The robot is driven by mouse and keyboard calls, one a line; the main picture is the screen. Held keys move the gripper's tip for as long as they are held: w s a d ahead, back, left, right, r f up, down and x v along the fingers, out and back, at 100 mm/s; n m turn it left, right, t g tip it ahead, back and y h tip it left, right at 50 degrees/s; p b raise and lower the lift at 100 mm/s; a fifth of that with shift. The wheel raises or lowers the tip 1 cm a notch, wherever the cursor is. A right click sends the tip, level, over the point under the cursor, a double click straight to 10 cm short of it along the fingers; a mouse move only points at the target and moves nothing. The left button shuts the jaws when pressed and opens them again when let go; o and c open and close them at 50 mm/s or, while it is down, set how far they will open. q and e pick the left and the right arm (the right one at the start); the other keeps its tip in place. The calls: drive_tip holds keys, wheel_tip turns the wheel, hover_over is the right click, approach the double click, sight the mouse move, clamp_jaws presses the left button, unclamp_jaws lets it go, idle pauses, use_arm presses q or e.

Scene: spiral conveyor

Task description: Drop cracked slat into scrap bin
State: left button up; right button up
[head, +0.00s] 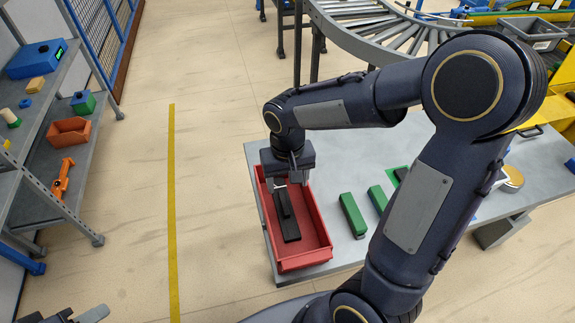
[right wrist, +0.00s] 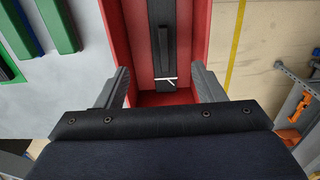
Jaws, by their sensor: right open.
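The red scrap bin (head: 321,232) stands at the left end of the grey table. A black slat (head: 290,229) lies lengthwise on its floor, with a narrower dark bar along its top. In the right wrist view the slat (right wrist: 164,15) has a white jagged crack line across its near part. My right gripper (head: 291,182) is above the bin's far end, open and empty. Its fingers (right wrist: 161,74) stand apart on either side of the slat's cracked end, not touching it. My left gripper (head: 76,315) shows only partly at the bottom left edge.
Green slats (head: 352,214) lie on the grey table (head: 335,182) right of the bin. A roller conveyor (head: 370,28) curves behind. A shelf rack (head: 75,207) with an orange bin (head: 69,131) stands at left. The floor between is clear, with a yellow line.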

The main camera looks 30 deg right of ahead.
drive_tip(key=s+r+t+y, duration=0.2)
drive_tip(key=s+r, duration=0.5)
drive_tip(key=r, duration=0.1)
drive_tip(key=s+a+n+t+y, duration=0.1)
drive_tip(key=s+t, duration=0.2)
drive_tip(key=s, duration=0.4)
drive_tip(key=shift+s+a+t+y, duration=0.3)
drive_tip(key=shift+a+y, duration=0.05)
drive_tip(key=shift+y, duration=0.05)
drive_tip(key=shift+r, duration=0.15)
idle(0.5)
